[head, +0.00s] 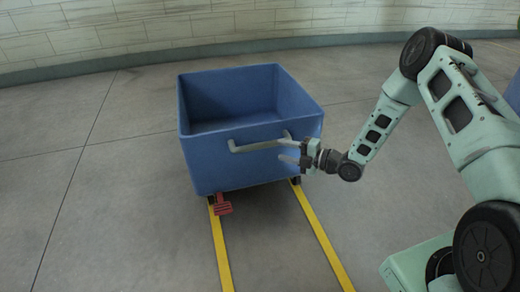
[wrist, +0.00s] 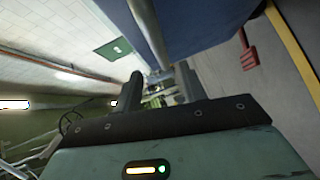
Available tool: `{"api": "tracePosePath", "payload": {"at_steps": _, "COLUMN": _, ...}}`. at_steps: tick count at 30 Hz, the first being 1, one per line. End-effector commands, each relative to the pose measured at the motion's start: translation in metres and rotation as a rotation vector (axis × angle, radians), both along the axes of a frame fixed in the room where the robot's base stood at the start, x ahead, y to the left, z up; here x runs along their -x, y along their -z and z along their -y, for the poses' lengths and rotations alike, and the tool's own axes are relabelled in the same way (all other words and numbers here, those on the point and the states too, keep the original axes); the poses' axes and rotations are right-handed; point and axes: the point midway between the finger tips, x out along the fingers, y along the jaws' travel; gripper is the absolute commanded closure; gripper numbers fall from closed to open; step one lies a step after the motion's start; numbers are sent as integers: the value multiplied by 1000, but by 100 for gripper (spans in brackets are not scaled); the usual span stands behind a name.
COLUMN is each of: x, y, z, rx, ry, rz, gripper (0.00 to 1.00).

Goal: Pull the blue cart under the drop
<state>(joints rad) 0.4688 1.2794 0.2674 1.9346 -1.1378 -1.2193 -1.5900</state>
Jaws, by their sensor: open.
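The blue cart (head: 225,160) stands upright on the floor, its open top showing an empty-looking inside. A grey bar handle (head: 258,145) is fixed across its near face. My gripper (head: 286,156) is open at the right end of the handle, close to the cart's front. In the wrist view, the handle (wrist: 148,32) runs down from the top edge toward the gap between my fingers (wrist: 153,88). I cannot tell whether it lies between them or touches them. The cart's blue side (wrist: 200,22) fills the upper right there. No drop point is identifiable.
A red pedal (head: 222,204) sits low at the cart's near left corner. Two yellow floor lines (head: 322,238) run from beneath the cart toward me, with clear floor between them. A pale block wall (head: 130,30) stands behind. Another blue object (head: 514,95) shows at the right edge.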

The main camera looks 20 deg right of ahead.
Motion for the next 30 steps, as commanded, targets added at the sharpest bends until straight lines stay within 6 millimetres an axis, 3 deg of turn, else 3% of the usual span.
{"api": "tracePosePath", "payload": {"at_steps": 12, "x": -55, "y": 14, "z": -57, "rx": 0, "ry": -1, "rz": 0, "gripper": 59}}
{"api": "tracePosePath", "payload": {"at_steps": 19, "x": -67, "y": 14, "z": -70, "rx": -1, "ry": -1, "rz": -1, "gripper": 59}}
{"api": "tracePosePath", "payload": {"at_steps": 28, "x": -68, "y": 14, "z": -70, "rx": 0, "ry": 0, "rz": -1, "gripper": 59}}
{"api": "tracePosePath", "payload": {"at_steps": 30, "x": -68, "y": 14, "z": -70, "rx": 0, "ry": 0, "rz": -1, "gripper": 78}}
